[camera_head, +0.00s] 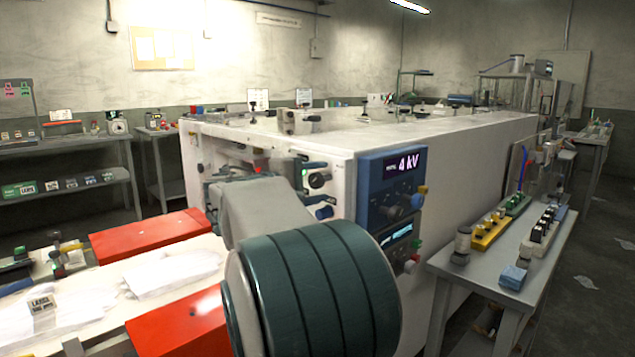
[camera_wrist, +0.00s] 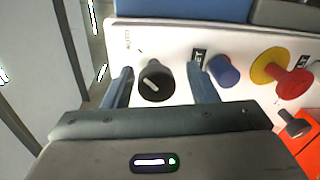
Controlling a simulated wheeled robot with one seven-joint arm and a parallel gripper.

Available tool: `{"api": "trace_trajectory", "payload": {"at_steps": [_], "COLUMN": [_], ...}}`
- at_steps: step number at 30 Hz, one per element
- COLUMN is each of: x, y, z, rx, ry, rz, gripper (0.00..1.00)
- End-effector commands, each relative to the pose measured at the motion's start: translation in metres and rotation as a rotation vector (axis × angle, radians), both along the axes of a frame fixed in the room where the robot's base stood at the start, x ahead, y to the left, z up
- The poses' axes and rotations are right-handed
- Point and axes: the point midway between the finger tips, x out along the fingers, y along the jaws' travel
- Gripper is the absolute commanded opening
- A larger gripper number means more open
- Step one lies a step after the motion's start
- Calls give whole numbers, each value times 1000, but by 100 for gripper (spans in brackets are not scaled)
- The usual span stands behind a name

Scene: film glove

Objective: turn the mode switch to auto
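In the wrist view, a round black knob (camera_wrist: 154,88) with a white pointer line sits on a white panel (camera_wrist: 180,36). The line lies at a slant, close to level in the picture. My gripper (camera_wrist: 160,70) is open, with one blue-grey finger on each side of the knob. A gap shows between the knob and each finger, wider on the right. In the head view, my arm largely hides the gripper and the spot where it works.
Right of the knob are a blue button (camera_wrist: 222,70), a red mushroom button on a yellow collar (camera_wrist: 294,83) and a small grey-and-red control (camera_wrist: 296,125).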

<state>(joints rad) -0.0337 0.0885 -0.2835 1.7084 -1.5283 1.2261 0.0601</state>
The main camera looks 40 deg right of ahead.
Motion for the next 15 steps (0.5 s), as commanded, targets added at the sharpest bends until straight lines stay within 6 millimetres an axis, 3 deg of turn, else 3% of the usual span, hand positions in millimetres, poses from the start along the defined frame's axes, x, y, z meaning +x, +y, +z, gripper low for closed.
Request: {"api": "trace_trajectory", "payload": {"at_steps": [8, 15], "x": [-1, -3], "y": [5, 48], "z": [3, 7], "rx": [-3, -2], "ry": [-2, -3], "rz": [0, 4], "gripper": [53, 53]}}
